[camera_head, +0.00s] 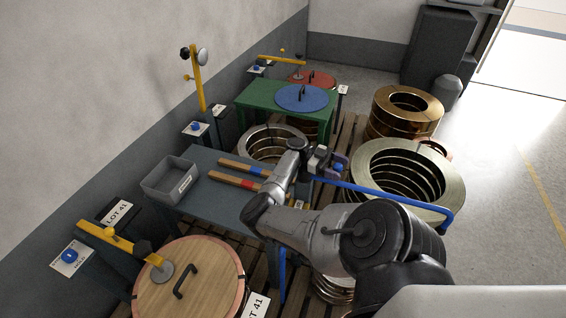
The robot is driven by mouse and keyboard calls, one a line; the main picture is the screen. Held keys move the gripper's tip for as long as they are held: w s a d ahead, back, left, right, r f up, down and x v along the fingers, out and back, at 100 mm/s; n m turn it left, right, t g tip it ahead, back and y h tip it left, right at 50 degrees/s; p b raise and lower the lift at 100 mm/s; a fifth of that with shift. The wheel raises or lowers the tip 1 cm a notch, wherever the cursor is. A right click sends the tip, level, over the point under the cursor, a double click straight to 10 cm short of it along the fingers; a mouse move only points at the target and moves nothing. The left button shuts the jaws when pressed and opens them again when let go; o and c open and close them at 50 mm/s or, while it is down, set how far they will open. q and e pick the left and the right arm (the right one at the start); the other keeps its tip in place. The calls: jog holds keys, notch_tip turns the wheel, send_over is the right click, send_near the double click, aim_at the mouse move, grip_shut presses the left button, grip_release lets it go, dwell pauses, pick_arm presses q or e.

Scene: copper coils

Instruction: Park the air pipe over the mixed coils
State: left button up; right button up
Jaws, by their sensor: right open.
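The blue air pipe (385,195) runs from beside my right gripper to the right, across the near side of a wide stack of pale metal coils (372,160). Its bent end (447,219) shows at the near right rim of that stack. Whether this stack is the mixed coils I cannot tell. A blue upright (283,272) shows below my arm; its join to the pipe is hidden. My right gripper (338,166) is open at the pipe's left part; contact is unclear. My left gripper is not in view.
A grey bench (213,200) holds a grey bin (170,181) and tools with wooden handles (237,180). A wooden lid (208,290) covers a coil at front left. A green table (262,97) with a blue lid (302,97) and copper coils (405,112) stand behind. The right floor is clear.

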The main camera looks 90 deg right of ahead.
jog(key=shift+w, duration=0.1)
jog(key=shift+w+d+f, duration=0.1)
jog(key=shift+w+d, duration=0.1)
jog(key=shift+w, duration=0.1)
jog(key=b+v, duration=0.4)
jog(key=v, duration=0.7)
jog(key=shift+f, duration=0.15)
jog(key=shift+w+d+b, duration=0.3)
jog(key=shift+w+b, duration=0.25)
jog(key=shift+b, duration=0.55)
jog(key=shift+w+d, duration=0.15)
jog(key=shift+w, duration=0.1)
jog(key=shift+r+b, duration=0.25)
jog(key=shift+b, duration=0.05)
